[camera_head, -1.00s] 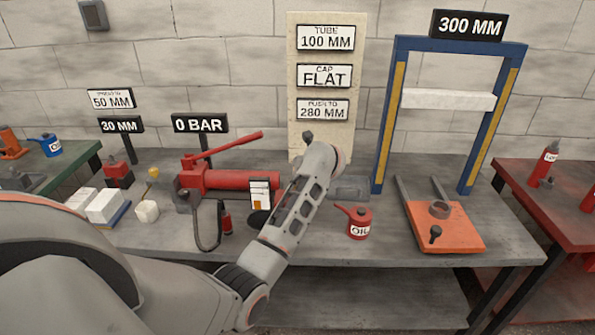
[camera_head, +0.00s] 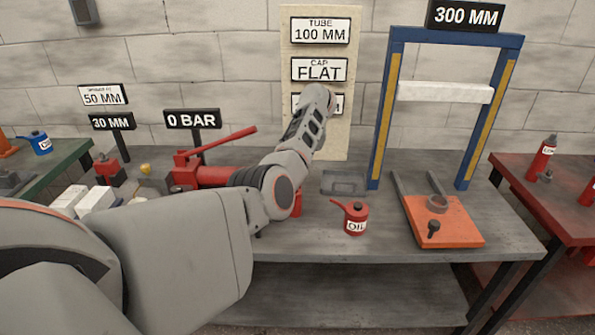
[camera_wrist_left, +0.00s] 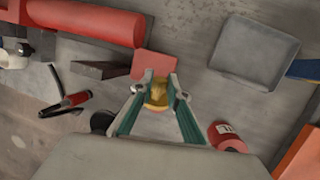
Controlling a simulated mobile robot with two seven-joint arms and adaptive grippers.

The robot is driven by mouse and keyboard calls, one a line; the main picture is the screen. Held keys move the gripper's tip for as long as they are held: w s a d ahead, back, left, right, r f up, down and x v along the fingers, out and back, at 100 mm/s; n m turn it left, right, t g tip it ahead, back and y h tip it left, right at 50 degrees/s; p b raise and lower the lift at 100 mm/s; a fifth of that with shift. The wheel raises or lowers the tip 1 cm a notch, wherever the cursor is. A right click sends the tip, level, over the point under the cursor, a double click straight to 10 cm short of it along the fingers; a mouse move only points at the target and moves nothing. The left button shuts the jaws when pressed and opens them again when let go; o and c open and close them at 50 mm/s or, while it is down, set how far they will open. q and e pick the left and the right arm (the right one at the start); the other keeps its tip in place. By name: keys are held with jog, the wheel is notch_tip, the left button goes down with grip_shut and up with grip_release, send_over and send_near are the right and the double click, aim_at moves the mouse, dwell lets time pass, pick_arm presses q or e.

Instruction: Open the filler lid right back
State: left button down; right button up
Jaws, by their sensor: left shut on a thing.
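In the left wrist view, a flat red plate (camera_wrist_left: 154,64), which looks like the filler lid, lies beyond my fingertips. A rounded brass-coloured piece (camera_wrist_left: 157,93) sits at its near edge, between the fingers. My left gripper (camera_wrist_left: 160,82) is shut on this piece, which appears to belong to the lid. How far the lid is tilted I cannot tell. The red pump cylinder (camera_wrist_left: 88,22) lies at upper left. In the head view the pump (camera_head: 207,176) is partly behind my left arm, which hides the lid and gripper. My right gripper is not in view.
A red oil can (camera_head: 354,217) stands right of my arm, close to the gripper in the left wrist view (camera_wrist_left: 228,138). A grey tray (camera_head: 343,183) lies behind it. A blue press frame (camera_head: 384,125) and orange plate (camera_head: 445,226) stand further right.

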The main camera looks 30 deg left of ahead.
pick_arm(q)
jog(key=shift+f, duration=0.3)
jog(key=shift+w+a+g+h+b, duration=0.1)
jog(key=shift+w+g+h+b, duration=0.2)
jog(key=shift+b, duration=0.5)
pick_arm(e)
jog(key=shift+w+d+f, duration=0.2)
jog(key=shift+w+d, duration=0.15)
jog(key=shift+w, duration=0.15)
pick_arm(q)
jog(key=shift+s+r, duration=0.1)
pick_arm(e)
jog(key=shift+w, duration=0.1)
pick_arm(q)
jog(key=c, duration=1.9)
grip_release()
jog(key=shift+r, duration=0.15)
jog(key=v, duration=1.1)
jog(key=shift+r, duration=0.35)
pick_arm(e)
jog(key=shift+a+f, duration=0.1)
